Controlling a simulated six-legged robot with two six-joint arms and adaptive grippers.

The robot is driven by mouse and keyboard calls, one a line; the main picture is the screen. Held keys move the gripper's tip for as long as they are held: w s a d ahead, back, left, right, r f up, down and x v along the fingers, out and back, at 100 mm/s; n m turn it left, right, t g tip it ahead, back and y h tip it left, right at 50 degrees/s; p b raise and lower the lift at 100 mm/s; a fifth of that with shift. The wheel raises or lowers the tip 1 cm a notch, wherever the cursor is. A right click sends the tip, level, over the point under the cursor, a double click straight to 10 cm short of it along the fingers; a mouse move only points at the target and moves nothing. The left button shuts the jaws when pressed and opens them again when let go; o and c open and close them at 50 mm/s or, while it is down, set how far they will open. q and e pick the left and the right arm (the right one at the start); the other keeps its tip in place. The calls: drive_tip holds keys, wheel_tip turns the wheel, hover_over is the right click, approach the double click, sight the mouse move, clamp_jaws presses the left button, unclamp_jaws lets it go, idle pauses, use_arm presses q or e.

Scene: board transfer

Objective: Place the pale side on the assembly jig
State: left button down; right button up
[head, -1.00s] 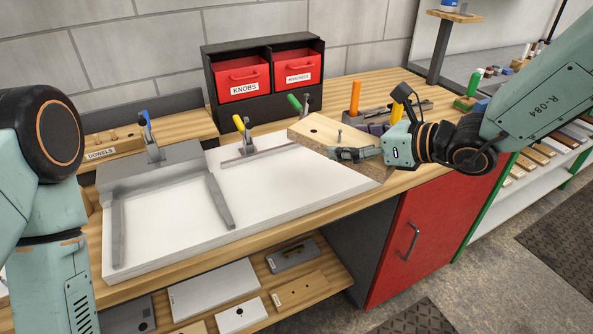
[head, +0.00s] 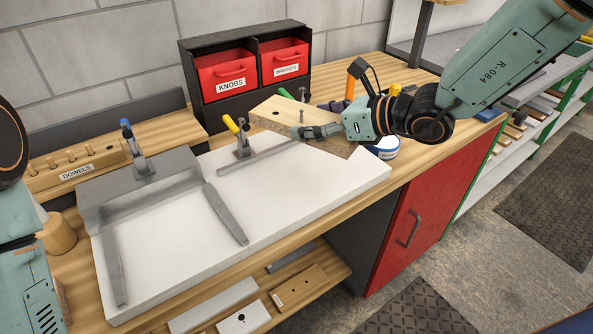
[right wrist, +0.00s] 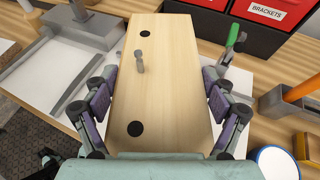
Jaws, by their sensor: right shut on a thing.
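The pale side (head: 285,112) is a light wooden board with dark round holes and a small peg standing from its face. My right gripper (head: 318,131) is shut on it and holds it over the right part of the assembly jig. In the right wrist view the board (right wrist: 155,75) lies between the two purple-padded fingers (right wrist: 166,105). The assembly jig (head: 320,178) is a white base with grey rails and a grey block at its left. It also shows in the right wrist view (right wrist: 62,68). My left gripper is out of view; only part of my left arm shows.
A yellow-handled clamp (head: 240,138) and a blue-handled clamp (head: 137,150) stand at the jig's back. Red drawers (head: 226,73) stand behind. A dowel block (head: 75,168) is at left, and a blue-and-white tin (head: 384,148) is right of the board. The jig's left area is clear.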

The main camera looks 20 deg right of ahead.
drive_tip(key=shift+w+f, duration=0.35)
drive_tip(key=shift+f, duration=0.55)
drive_tip(key=f, duration=0.1)
drive_tip(key=s+f, duration=0.1)
drive_tip(key=d+f, duration=0.1)
drive_tip(key=shift+s+f, duration=0.15)
hover_over(313, 177)
drive_tip(key=f+b, duration=0.1)
drive_tip(key=f, duration=0.3)
drive_tip(key=shift+w+f, duration=0.2)
drive_tip(key=shift+f, duration=0.25)
drive_tip(key=shift+s+d+r, duration=0.1)
drive_tip(key=shift+s+d, duration=0.05)
drive_tip(key=shift+s, duration=0.15)
drive_tip(key=shift+a, duration=0.2)
drive_tip(key=shift+w+f+b, duration=0.25)
drive_tip(key=shift+f+b, duration=0.05)
drive_tip(key=shift+f, duration=0.1)
drive_tip(key=shift+s+d+f, duration=0.1)
drive_tip(key=shift+d+f, duration=0.05)
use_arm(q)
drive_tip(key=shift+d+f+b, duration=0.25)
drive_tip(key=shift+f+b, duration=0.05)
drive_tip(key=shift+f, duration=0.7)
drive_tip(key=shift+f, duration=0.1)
use_arm(e)
drive_tip(key=shift+s+f, duration=0.1)
